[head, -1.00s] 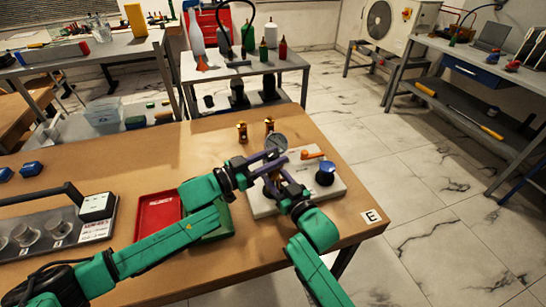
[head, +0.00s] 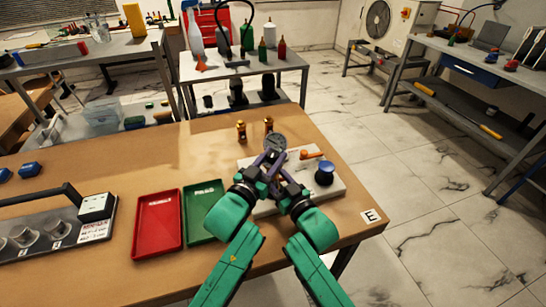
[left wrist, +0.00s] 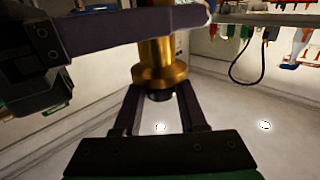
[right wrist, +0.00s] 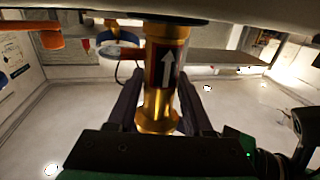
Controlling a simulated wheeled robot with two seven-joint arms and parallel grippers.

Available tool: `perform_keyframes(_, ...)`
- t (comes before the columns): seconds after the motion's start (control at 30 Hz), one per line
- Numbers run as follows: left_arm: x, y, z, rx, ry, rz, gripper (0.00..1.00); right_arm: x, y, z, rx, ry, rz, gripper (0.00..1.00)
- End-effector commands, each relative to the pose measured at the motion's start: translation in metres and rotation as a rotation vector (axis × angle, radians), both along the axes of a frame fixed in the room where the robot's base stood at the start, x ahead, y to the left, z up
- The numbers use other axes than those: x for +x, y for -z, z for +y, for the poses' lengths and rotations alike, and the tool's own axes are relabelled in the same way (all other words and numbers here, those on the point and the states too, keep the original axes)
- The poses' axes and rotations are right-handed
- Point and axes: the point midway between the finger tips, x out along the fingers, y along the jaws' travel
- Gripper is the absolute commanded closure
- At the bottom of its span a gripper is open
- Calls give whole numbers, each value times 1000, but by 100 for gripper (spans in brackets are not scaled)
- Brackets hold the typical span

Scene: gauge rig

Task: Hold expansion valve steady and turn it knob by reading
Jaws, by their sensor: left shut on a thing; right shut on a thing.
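The brass expansion valve is held at the white gauge rig (head: 334,189), under the round gauge (head: 277,142). It is mostly hidden by my grippers in the head view. The right wrist view shows its brass body (right wrist: 158,105) with a red and black label and a white arrow. My right gripper (right wrist: 160,92) is shut on this body. In the left wrist view the brass body (left wrist: 160,70) ends in a small dark knob (left wrist: 160,96). My left gripper (left wrist: 160,92) is shut on the knob. The gauge reading is too small to tell.
Two brass valves (head: 241,131) (head: 268,125) stand behind the rig. An orange lever (head: 312,155) and blue knob (head: 325,174) are on its right. A red tray (head: 158,226) and green tray (head: 202,226) lie to the left. The table's right edge is close.

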Motion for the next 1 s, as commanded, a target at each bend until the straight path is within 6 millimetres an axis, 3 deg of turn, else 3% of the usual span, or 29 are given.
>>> perform_keyframes(0.57,0,-2,1,-2,-56,1,100,-1,3,1,-4,-3,5,100)
perform_keyframes(0.6,1,-2,1,-2,-57,1,55,-1,3,1,-4,-3,5,100)
perform_keyframes(0.67,1,-1,1,-1,-57,1,33,-1,3,1,-3,-3,5,100)
perform_keyframes(0.7,1,-1,1,-1,-57,1,29,-1,3,1,-3,-2,5,100)
perform_keyframes(1.0,-1,1,2,0,-56,4,29,-1,3,1,-2,-2,7,100)
